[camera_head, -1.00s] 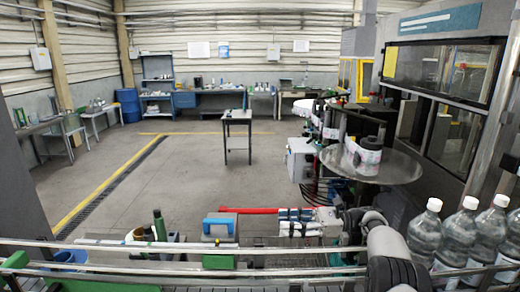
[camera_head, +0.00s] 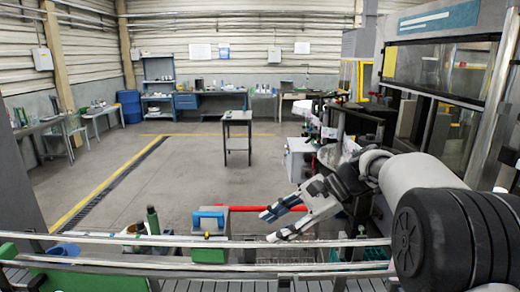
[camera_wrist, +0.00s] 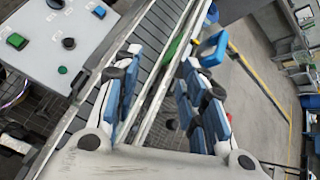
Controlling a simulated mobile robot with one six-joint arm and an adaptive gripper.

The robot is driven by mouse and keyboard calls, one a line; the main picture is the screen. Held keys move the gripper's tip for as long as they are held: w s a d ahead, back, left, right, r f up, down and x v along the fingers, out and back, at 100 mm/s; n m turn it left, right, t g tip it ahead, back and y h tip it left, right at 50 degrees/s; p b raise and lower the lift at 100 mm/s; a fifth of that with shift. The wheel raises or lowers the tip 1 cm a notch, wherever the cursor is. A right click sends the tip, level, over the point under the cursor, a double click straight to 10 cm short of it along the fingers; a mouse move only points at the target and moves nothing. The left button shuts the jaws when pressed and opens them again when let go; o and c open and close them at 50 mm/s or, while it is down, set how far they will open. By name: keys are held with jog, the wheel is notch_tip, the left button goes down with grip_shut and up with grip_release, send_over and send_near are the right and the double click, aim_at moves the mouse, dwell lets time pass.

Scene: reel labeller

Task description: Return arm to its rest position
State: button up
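My gripper (camera_head: 268,227) is at the right of centre in the head view, in the air near the conveyor rails, with its fingers pointing left and down. In the wrist view my gripper (camera_wrist: 160,60) has its two blue-padded fingers spread apart with nothing between them. My arm reaches in from the right edge and hides much of the labelling machine and the right end of the conveyor.
Conveyor rails (camera_head: 190,242) cross the front. A blue-handled part (camera_head: 209,222) and a dark green bottle (camera_head: 153,220) stand beside them. A control panel with buttons (camera_wrist: 60,40) is left in the wrist view. A small table (camera_head: 237,118) stands on open floor.

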jog(key=s+d+f+n+t+h+b, duration=0.25)
jog(key=s+n+h, duration=0.35)
jog(key=s, duration=1.2)
jog(key=s+d+f+n+t+h+b, duration=0.1)
jog(key=s+d+f+n+h, duration=0.1)
jog(key=s, duration=0.4)
jog(key=s+d+f+n+t+h+b, duration=0.1)
jog(key=s+d+f+n+h, duration=0.1)
jog(key=s+d+f+n, duration=0.2)
jog(key=s+d+f, duration=0.1)
jog(key=s+f, duration=0.1)
jog(key=s, duration=0.1)
jog(key=shift+d+f+n+b, duration=0.3)
jog(key=shift+b, duration=0.1)
